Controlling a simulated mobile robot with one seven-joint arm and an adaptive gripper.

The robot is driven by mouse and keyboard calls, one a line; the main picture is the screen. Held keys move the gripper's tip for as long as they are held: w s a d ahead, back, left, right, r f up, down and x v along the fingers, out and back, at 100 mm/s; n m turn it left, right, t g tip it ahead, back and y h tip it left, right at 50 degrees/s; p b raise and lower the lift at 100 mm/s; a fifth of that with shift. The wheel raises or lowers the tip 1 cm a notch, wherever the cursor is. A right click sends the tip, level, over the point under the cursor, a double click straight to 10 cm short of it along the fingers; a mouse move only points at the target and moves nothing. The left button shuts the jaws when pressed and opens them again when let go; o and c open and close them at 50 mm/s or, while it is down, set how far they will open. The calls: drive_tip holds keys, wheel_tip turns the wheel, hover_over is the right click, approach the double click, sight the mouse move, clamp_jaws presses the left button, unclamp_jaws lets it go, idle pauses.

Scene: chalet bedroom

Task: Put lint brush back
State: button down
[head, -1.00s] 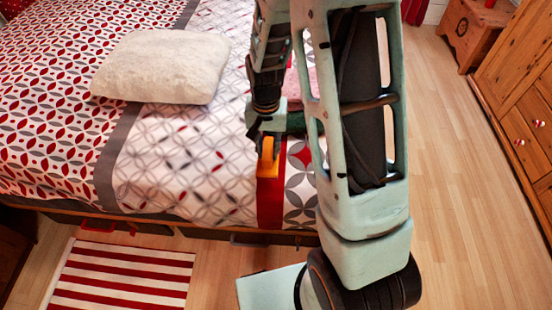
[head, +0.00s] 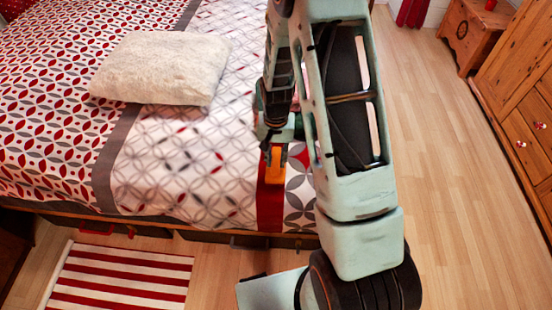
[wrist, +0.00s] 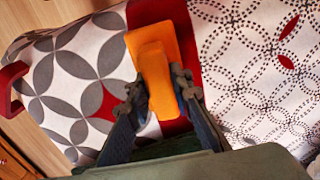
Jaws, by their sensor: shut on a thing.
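The lint brush is orange, with a handle (wrist: 157,85) and a flat, wider orange-red head (wrist: 162,34) beyond it. My gripper (wrist: 158,90) is shut on the handle, one finger on each side. In the head view the brush (head: 276,156) hangs below my gripper (head: 276,138), over the near edge of the bed (head: 190,160) by the red stripe (head: 270,208). I cannot tell whether the brush touches the bedspread.
A fluffy white pillow (head: 160,68) lies on the bed, left of my arm. A striped rug (head: 120,280) lies on the floor in front. A wooden dresser (head: 520,95) and a wooden chest (head: 472,35) stand at right. The floor between is clear.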

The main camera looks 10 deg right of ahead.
sight(276, 157)
drive_tip(key=shift+f, duration=0.2)
drive_tip(key=c, duration=1.7)
unclamp_jaws()
drive_tip(key=shift+c, duration=0.2)
drive_tip(key=shift+r, duration=0.15)
wheel_tip(276, 157, up, 12)
drive_tip(key=p, duration=0.2)
drive_tip(key=shift+r, duration=0.1)
